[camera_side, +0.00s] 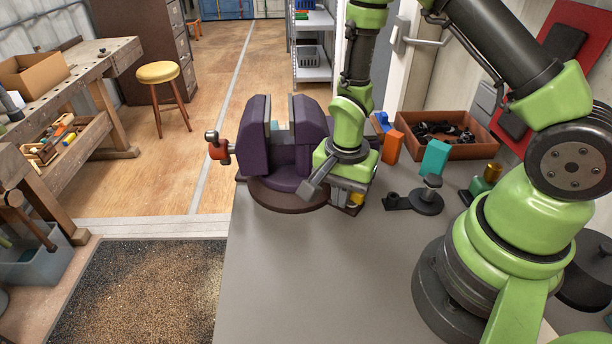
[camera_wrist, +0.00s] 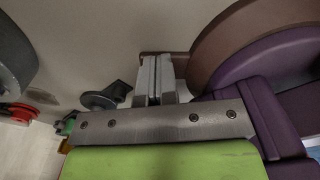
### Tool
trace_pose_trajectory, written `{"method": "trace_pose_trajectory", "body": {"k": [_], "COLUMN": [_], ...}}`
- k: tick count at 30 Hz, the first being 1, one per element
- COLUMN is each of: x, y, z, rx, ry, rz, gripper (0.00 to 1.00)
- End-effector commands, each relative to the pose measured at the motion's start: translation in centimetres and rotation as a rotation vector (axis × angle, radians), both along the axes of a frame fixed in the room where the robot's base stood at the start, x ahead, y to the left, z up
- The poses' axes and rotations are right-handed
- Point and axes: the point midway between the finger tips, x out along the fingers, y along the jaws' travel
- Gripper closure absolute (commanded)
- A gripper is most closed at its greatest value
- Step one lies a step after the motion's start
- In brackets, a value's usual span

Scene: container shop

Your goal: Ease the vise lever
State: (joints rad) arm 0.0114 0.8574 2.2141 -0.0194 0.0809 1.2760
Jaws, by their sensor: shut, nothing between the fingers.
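The purple vise (camera_side: 257,140) stands on a round brown base (camera_side: 285,196) on the grey bench in the side view. Its lever (camera_side: 218,149), red-orange with a grey knob, sticks out at the vise's left side. My gripper (camera_wrist: 155,60) is shut and empty in the wrist view, its two pale fingers together. In the side view my gripper is low at the vise's right side, the far side from the lever, and its fingertips are hard to make out. The wrist view shows the purple vise (camera_wrist: 262,58) and brown base (camera_wrist: 215,37) right of the fingers; no lever shows there.
Behind and right of my gripper stand an orange block (camera_side: 392,146), a teal block (camera_side: 435,158) and a brown bin (camera_side: 478,150) of dark parts. A black bracket with a disc (camera_side: 425,203) lies right of the vise. The bench front (camera_side: 300,285) is clear.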

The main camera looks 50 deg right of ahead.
Motion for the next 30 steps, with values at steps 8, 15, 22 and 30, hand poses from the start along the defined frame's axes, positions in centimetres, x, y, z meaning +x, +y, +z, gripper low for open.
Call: {"method": "trace_pose_trajectory", "body": {"k": [8,15,22,30], "x": [0.1,0.1,0.1,0.0], "y": [0.4,0.4,0.4,0.4], "z": [1.1,4.2,6.0,6.0], "rx": [0.000,0.000,0.001,0.000], "ry": [-0.004,-0.005,-0.002,0.000], "rz": [0.000,0.000,-0.001,-0.001], "gripper": [1.00,1.00,1.00,1.00]}}
